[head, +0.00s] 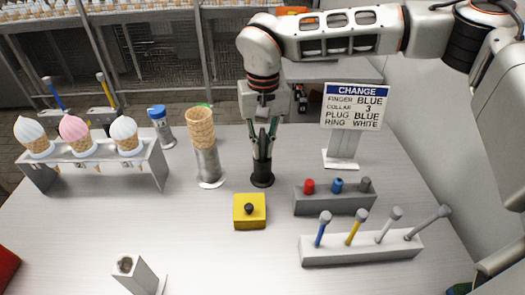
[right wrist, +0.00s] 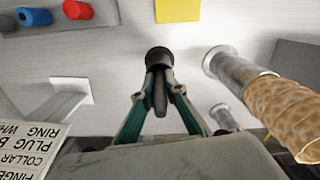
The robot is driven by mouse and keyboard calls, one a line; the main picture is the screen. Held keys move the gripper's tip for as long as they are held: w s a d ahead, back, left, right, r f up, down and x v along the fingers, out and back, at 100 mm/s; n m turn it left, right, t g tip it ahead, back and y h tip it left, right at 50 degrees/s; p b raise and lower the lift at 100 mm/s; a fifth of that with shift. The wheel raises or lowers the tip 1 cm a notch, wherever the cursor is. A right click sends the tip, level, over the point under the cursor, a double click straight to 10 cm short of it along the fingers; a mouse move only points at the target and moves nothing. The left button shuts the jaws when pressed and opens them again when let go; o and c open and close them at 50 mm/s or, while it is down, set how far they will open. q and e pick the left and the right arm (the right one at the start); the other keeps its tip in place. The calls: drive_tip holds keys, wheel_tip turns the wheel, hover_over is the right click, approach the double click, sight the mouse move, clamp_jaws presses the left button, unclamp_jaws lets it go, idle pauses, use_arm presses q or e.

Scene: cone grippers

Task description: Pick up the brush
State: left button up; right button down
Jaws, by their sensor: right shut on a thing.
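The brush (head: 262,176) is a dark upright thing with a thick black round lower end, near the middle of the table. My right gripper (head: 262,150) points down over it, with its teal fingers closed around its upper part. In the right wrist view the brush's black end (right wrist: 158,57) sticks out past the fingertips of my right gripper (right wrist: 160,88), and a dark shaft runs back between the fingers. I cannot tell whether its lower end touches the table. My left gripper is not in view.
A yellow block (head: 250,222) with a black knob stands in front. A cone in a metal holder (head: 208,166) is close left. A grey plug block (head: 320,203), a pin rack (head: 360,247) and a sign (head: 354,107) stand right. A cone rack (head: 95,170) is far left.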

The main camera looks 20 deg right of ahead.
drive_tip(key=shift+r, duration=0.1)
use_arm(q)
drive_tip(key=p, duration=0.1)
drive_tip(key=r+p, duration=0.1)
drive_tip(key=p, duration=0.1)
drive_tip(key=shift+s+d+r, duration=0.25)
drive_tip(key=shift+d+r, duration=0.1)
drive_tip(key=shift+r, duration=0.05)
use_arm(e)
wheel_tip(320, 180, up, 20)
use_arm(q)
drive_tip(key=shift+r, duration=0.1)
